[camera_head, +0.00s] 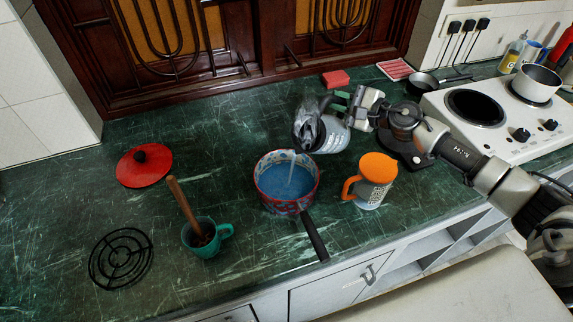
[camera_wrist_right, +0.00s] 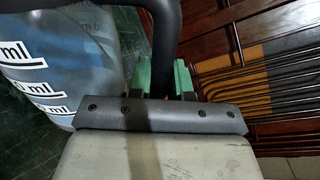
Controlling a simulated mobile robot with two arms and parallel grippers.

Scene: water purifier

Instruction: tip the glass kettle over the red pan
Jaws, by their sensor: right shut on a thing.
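The glass kettle (camera_head: 333,136) is held in the air, tilted to the left, above and right of the red pan (camera_head: 272,203). Its clear body with white ml marks also shows in the right wrist view (camera_wrist_right: 60,70). A thin pale stream seems to fall into the pan, which holds blue liquid (camera_head: 285,184). My right gripper (camera_head: 342,101) is shut on the kettle's black handle; its green fingers show on both sides of the handle in the right wrist view (camera_wrist_right: 160,78). My left gripper is not in view.
An orange-lidded jug (camera_head: 374,183) stands right of the pan. The pan's black handle (camera_head: 314,237) points toward the counter's front edge. A teal mug (camera_head: 200,238), a red lid (camera_head: 144,166) and a black trivet (camera_head: 121,258) lie left. A white stove (camera_head: 484,118) is at right.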

